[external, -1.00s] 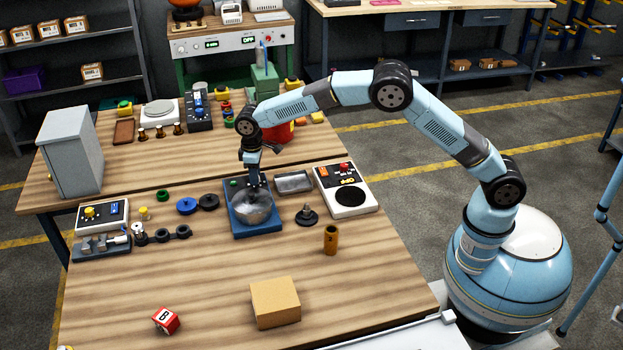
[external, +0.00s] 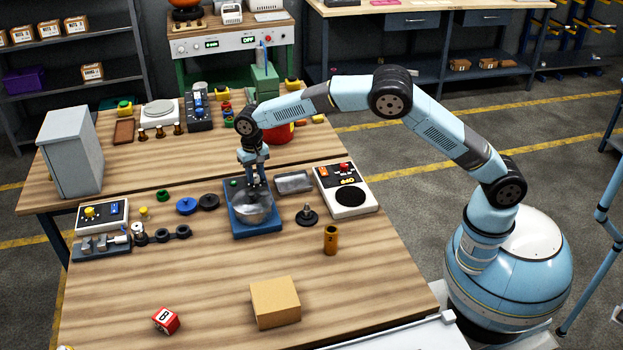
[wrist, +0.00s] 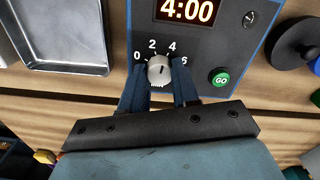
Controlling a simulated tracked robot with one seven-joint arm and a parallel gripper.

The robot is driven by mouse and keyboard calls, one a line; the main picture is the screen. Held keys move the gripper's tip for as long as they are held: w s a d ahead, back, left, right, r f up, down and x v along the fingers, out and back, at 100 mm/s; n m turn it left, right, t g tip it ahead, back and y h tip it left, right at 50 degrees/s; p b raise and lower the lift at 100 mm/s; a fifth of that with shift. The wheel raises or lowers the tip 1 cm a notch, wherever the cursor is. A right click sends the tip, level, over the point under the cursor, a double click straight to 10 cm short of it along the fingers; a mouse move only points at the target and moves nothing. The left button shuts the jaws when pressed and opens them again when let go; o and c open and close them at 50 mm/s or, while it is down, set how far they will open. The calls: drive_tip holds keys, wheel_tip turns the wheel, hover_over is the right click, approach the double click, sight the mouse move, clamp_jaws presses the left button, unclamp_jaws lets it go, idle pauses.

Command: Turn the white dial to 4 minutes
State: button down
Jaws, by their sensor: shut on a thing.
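The white dial (wrist: 161,70) is in the wrist view, on the dark front panel of a blue device (wrist: 212,48). The digits 0, 2, 4 and 6 are printed around it. The lit display (wrist: 187,10) above reads 4:00. A small dark mark on the dial points up, but its exact angle is hard to read. My gripper (wrist: 160,82) is shut on the dial, one finger on each side. The dial is hidden there.
A green GO button (wrist: 220,78) sits right of the dial in the wrist view. A metal tray (external: 294,182) lies close beside the device, with a white panel box (external: 350,200) further right. Black and blue round parts lie left.

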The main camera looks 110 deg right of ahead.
sight(255, 177)
drive_tip(key=shift+w+a+m, duration=0.1)
drive_tip(key=shift+m, duration=1.4)
drive_tip(key=c, duration=0.8)
unclamp_jaws()
drive_tip(key=shift+c, duration=0.2)
wheel_tip(255, 177, up, 14)
drive_tip(key=shift+f, duration=0.15)
